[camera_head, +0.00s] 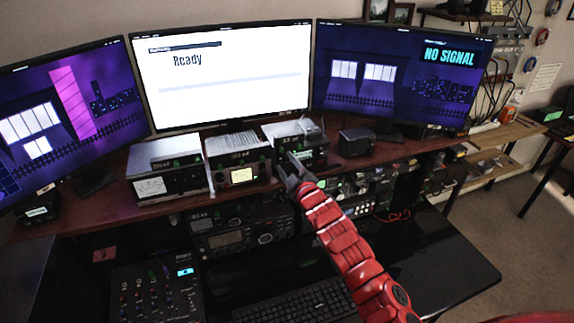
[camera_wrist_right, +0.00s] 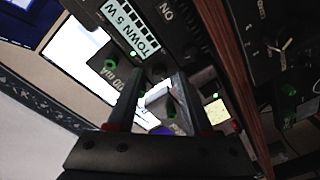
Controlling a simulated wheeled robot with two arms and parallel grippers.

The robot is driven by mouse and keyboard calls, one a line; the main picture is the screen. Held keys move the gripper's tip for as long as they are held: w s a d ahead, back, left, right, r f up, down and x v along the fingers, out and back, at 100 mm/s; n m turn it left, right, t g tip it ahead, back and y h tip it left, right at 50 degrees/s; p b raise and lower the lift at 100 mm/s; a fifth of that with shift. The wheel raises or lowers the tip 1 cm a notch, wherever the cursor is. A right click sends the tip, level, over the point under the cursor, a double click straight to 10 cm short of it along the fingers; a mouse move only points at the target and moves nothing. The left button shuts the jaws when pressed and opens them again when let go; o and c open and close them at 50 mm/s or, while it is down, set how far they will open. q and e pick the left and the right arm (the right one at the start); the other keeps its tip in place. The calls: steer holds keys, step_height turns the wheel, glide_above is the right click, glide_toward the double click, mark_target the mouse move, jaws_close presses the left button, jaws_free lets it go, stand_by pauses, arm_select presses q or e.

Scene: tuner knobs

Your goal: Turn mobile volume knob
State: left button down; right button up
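My right gripper (camera_head: 289,168) reaches up on its red arm to the front of the small dark radio (camera_head: 313,154) with a pale lit display, the rightmost of the three radios on the shelf. In the right wrist view, the gripper's two dark fingers (camera_wrist_right: 158,77) stand apart. No label shows which knob is the volume one. My left gripper is not in view.
Two more radios, a left one (camera_head: 167,172) and a middle one (camera_head: 238,163), stand beside it on the wooden shelf. A small black box (camera_head: 356,142) is to the right. Three monitors stand behind. A mixer (camera_head: 158,292) and a keyboard (camera_head: 300,302) lie below.

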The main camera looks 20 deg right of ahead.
jaws_close()
